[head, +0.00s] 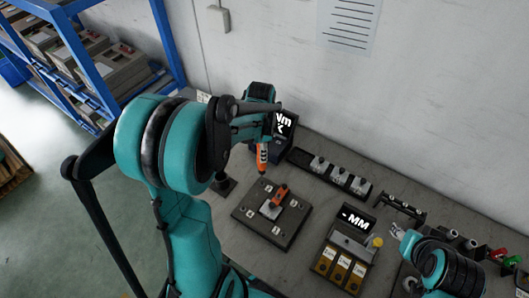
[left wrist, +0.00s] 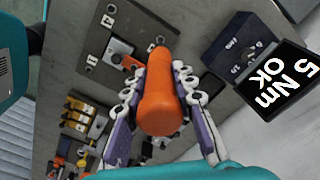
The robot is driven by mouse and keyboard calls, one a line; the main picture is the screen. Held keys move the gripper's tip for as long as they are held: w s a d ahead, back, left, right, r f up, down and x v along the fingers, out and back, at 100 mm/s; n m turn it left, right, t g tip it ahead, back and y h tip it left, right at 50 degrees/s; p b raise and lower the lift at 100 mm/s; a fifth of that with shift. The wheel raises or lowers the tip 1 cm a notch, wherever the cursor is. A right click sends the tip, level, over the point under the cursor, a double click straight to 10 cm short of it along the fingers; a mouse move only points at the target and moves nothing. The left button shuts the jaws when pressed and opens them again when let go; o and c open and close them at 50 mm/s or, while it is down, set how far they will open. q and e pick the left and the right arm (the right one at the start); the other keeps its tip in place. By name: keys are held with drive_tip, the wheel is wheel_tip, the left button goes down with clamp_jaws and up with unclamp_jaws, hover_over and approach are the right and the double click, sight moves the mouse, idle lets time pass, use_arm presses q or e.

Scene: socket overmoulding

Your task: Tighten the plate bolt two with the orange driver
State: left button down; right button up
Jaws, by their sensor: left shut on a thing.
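My left gripper (head: 264,136) is shut on the orange driver (head: 262,158), which points down beyond the back edge of the dark square plate (head: 251,228). In the left wrist view the driver (left wrist: 157,92) sits between both fingers (left wrist: 160,100). The plate carries small numbered labels near its corners and a light block with an orange part (head: 280,193) at its middle. The driver is apart from the plate in the head view. Which bolt is number two is too small to tell. My right arm (head: 450,270) shows at the lower right; its fingers are not clear.
A display (left wrist: 275,80) reading 5 Nm OK stands behind the driver. A black rack (head: 330,175) with metal parts lies along the wall. Blue shelving (head: 80,60) is far left.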

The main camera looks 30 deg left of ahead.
sight(262, 167)
use_arm(q)
drive_tip(key=shift+f+b, duration=0.3)
drive_tip(key=shift+b, duration=0.05)
drive_tip(key=shift+f+b, duration=2.8)
drive_tip(key=shift+f, duration=0.5)
drive_tip(key=shift+f+b, duration=1.2)
drive_tip(key=shift+b, duration=0.1)
idle(1.0)
drive_tip(key=shift+r, duration=0.15)
idle(0.7)
drive_tip(key=shift+r+p, duration=1.85)
drive_tip(key=shift+r, duration=0.5)
